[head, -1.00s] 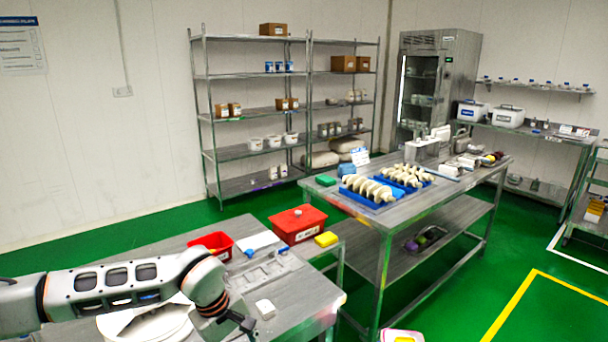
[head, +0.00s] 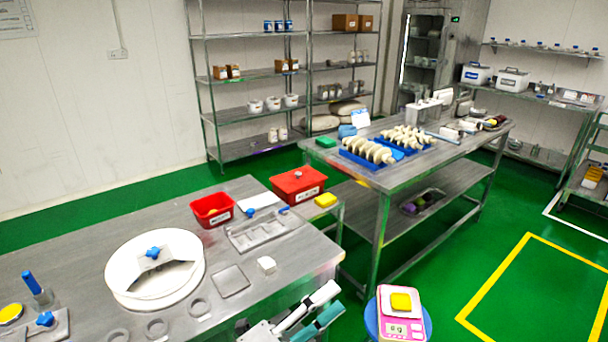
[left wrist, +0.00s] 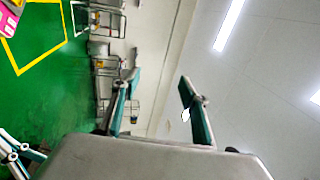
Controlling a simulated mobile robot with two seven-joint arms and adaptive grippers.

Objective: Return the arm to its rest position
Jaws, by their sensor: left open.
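My left gripper (head: 336,298) is at the bottom middle of the head view, in front of the near table's right front corner. Its fingers are apart and nothing is between them.
A pink scale (head: 384,322) with a yellow item stands right of the gripper. Green floor (head: 450,250) is clear farther right.

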